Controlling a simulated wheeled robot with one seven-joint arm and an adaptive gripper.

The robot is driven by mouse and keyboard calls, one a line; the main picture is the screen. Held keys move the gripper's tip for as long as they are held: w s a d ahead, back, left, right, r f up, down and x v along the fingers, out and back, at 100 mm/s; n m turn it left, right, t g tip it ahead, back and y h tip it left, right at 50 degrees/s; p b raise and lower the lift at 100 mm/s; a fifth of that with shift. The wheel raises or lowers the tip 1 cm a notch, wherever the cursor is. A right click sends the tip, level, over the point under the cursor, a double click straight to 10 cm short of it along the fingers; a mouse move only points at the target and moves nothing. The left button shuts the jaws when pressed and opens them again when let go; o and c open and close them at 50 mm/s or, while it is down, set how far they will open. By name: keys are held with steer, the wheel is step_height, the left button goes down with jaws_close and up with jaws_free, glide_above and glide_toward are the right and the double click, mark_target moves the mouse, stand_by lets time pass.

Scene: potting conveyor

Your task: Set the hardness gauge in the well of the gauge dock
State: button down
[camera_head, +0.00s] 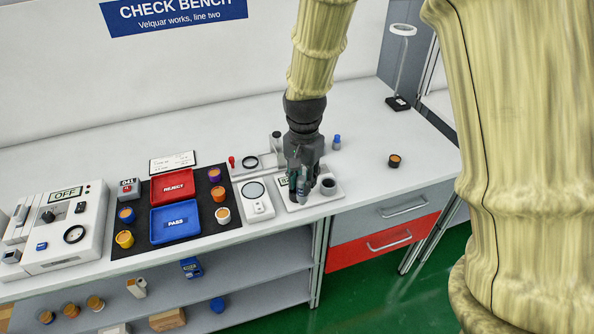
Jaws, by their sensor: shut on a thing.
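My gripper (303,187) points down over the white block at the front right of the bench group. It is shut on a small grey piece (303,192), which looks like the hardness gauge, though the fingers hide most of it. The white block, which looks like the gauge dock (334,195), has a small display at its left, partly covered by my gripper. A round dark-topped fitting (328,184) stands on its right part, just right of the fingers. I cannot tell whether it is the well, or whether the held piece touches the dock.
A white device with a round plate (256,200) stands close left. Further left are the red REJECT tray (172,184), the blue PASS tray (174,222) and several small pots on a black mat. A blue-capped bottle (337,142) stands behind right. The bench's right side is mostly clear.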

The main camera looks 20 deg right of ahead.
steer(key=shift+w+d+f+p, duration=0.1)
steer(key=shift+w+f+p, duration=0.5)
steer(key=shift+w, duration=0.4)
steer(key=shift+w+d+f+p, duration=0.1)
steer(key=shift+w+f+p, duration=0.25)
steer(key=shift+w+f, duration=0.55)
steer(key=shift+w+f+p, duration=0.5)
steer(key=shift+w+f, duration=0.05)
steer(key=shift+w, duration=0.6)
steer(key=shift+f, duration=0.2)
steer(key=c, duration=1.2)
jaws_free()
steer(key=shift+r, duration=0.1)
steer(key=shift+r+b, duration=1.65)
steer(key=shift+r, duration=4.45)
